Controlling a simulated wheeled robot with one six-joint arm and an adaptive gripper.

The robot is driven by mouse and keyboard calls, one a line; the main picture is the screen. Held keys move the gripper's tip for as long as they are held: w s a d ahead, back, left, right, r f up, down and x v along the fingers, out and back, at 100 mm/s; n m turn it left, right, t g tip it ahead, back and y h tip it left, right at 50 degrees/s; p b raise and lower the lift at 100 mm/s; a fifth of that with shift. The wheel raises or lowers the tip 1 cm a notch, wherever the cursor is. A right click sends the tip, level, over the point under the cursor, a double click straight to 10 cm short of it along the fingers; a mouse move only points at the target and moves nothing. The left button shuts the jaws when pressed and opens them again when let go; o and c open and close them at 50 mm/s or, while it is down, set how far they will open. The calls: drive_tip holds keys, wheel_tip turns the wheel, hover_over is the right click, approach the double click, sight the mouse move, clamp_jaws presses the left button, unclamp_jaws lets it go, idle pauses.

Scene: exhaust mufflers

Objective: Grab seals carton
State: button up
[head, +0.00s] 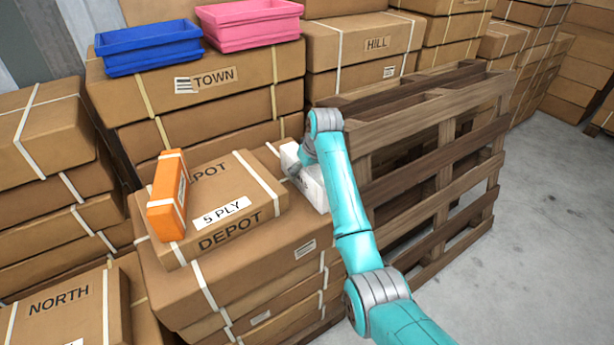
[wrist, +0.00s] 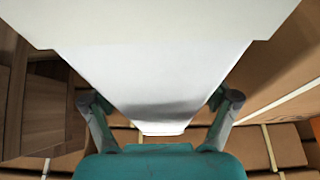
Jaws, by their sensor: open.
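A white carton (head: 312,188) stands on the stacked brown boxes, just left of the wooden pallets, partly hidden behind my arm. In the wrist view the white carton (wrist: 160,65) fills the upper middle, very close, between the two fingers. My gripper (wrist: 160,110) is open, with one finger on each side of it; I cannot tell whether either finger touches it. In the head view my wrist mostly hides the gripper. An orange carton (head: 167,195) stands upright on the DEPOT box, left of my gripper. I cannot read a seals label on either carton.
The flat DEPOT box (head: 225,205) lies left of the white carton. Stacked wooden pallets (head: 430,150) rise close on the right. Blue (head: 148,46) and pink (head: 250,22) bins sit on the TOWN box (head: 215,80) behind. Bare floor (head: 545,220) lies at right.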

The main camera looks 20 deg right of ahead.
drive_tip(key=shift+c, duration=0.2)
drive_tip(key=c, duration=1.5)
